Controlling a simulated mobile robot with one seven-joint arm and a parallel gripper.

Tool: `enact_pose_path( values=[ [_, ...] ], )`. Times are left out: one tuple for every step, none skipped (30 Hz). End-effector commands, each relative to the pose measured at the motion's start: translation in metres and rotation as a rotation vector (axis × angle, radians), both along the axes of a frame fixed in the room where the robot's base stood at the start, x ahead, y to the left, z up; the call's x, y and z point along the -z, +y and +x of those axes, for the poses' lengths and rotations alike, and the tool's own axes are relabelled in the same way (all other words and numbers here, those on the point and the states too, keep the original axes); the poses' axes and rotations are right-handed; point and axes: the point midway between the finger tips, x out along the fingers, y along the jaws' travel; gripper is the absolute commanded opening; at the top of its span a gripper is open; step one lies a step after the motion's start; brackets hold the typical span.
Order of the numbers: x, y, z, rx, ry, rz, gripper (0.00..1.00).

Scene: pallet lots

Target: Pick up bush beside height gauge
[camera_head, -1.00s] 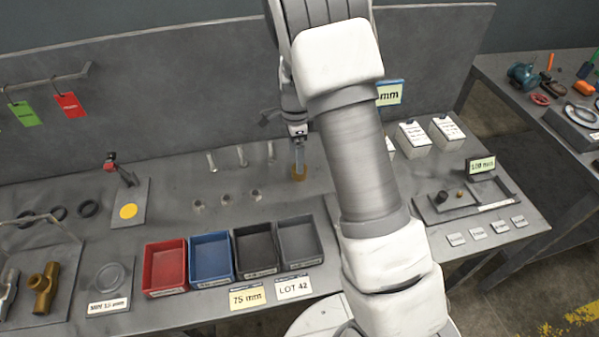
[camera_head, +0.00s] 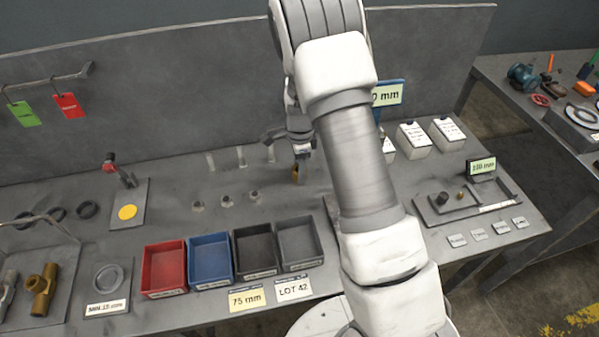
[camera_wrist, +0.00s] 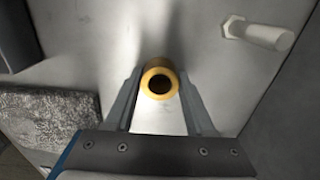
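A brass-coloured bush (camera_head: 296,173) stands on the grey bench below my gripper (camera_head: 299,160) in the head view. The wrist view looks down on the bush's round top and dark bore (camera_wrist: 160,83). The two fingers of my gripper (camera_wrist: 161,85) lie one on each side of it, very close to its wall. Whether they touch it is unclear. The bush looks upright, and no lift off the bench shows. No height gauge can be made out clearly; a blue-framed "mm" sign (camera_head: 387,94) shows behind my arm, which hides the area below it.
A speckled stone-like block (camera_wrist: 50,122) lies left of the fingers in the wrist view, and a pale hex-headed post (camera_wrist: 258,33) lies at upper right. Several pegs (camera_head: 241,156) stand left of the bush. Red (camera_head: 164,268) and blue (camera_head: 210,258) bins stand in front.

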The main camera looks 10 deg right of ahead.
Motion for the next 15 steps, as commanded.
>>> enact_pose_path(
  values=[
    [-0.0002,0.0001,0.0000,0.000,0.000,0.000,0.36],
    [-0.0001,0.0001,0.0000,0.000,0.000,0.000,0.31],
    [-0.0001,0.0001,0.0000,0.000,0.000,0.000,0.23],
    [-0.0002,0.0001,0.0000,0.000,0.000,0.000,0.18],
    [-0.0002,0.0001,0.0000,0.000,0.000,0.000,0.13],
    [-0.0002,0.0001,0.0000,0.000,0.000,0.000,0.05],
    [-0.0002,0.0001,0.0000,0.000,0.000,0.000,0.00],
    [-0.0002,0.0001,0.0000,0.000,0.000,0.000,0.00],
    [-0.0002,0.0001,0.0000,0.000,0.000,0.000,0.00],
    [-0.0005,0.0001,0.0002,0.000,-0.001,0.000,0.00],
    [-0.0005,0.0001,0.0002,0.000,-0.001,0.000,0.00],
    [-0.0005,0.0001,0.0002,0.000,-0.001,0.000,0.00],
    [-0.0005,0.0001,0.0002,0.000,-0.001,0.000,0.00],
    [-0.0005,0.0001,0.0002,0.000,-0.001,0.000,0.00],
    [-0.0009,0.0001,0.0003,0.000,-0.001,0.000,0.00]
  ],
)
